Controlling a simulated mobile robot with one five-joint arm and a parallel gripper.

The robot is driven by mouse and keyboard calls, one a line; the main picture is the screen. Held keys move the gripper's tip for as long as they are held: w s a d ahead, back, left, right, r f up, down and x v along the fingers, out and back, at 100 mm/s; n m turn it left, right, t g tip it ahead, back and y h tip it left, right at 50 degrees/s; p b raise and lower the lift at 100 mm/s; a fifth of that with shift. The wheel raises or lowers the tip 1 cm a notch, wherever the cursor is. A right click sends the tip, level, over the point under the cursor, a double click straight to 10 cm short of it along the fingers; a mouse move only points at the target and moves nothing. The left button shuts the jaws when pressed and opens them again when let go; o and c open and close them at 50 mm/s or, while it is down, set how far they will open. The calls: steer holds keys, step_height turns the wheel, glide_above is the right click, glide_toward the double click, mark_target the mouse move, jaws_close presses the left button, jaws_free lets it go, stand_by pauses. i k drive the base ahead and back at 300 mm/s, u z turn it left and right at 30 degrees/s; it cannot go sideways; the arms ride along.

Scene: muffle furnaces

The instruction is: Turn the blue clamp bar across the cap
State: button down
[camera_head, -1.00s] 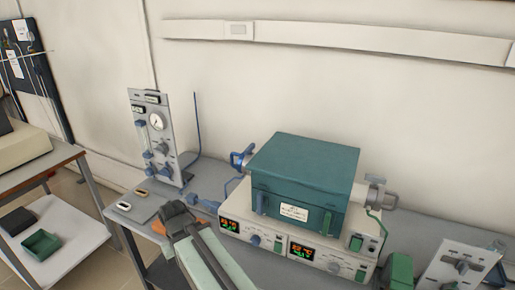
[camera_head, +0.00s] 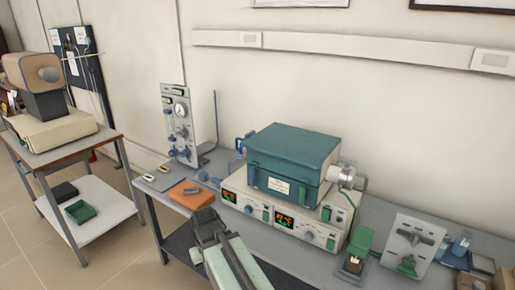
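A blue clamp-like fitting (camera_head: 241,143) shows at the left end of the green tube furnace (camera_head: 290,165), partly hidden behind the furnace body. I cannot tell for sure whether it is the clamp bar, or how it is turned. A silver round end piece (camera_head: 343,177), perhaps a cap, projects from the furnace's right end; no blue bar can be made out across it. My gripper (camera_head: 205,222) is at the front edge of the bench, left of and below the furnace, apart from both ends. Its fingers are small and dark, so their opening is unclear.
The furnace rests on a cream control unit (camera_head: 280,217) with lit displays. A gauge panel (camera_head: 179,125) stands behind left. An orange block (camera_head: 190,194) lies near my gripper. A green block (camera_head: 361,243) and a grey knob panel (camera_head: 411,244) stand at right. A cart (camera_head: 75,150) is far left.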

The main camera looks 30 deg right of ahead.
mark_target(253, 132)
steer(key=k, duration=0.65)
steer(key=z, duration=0.55)
steer(key=i, duration=1)
steer(key=u, duration=1.25)
steer(key=i, duration=0.7)
steer(key=u, duration=0.7)
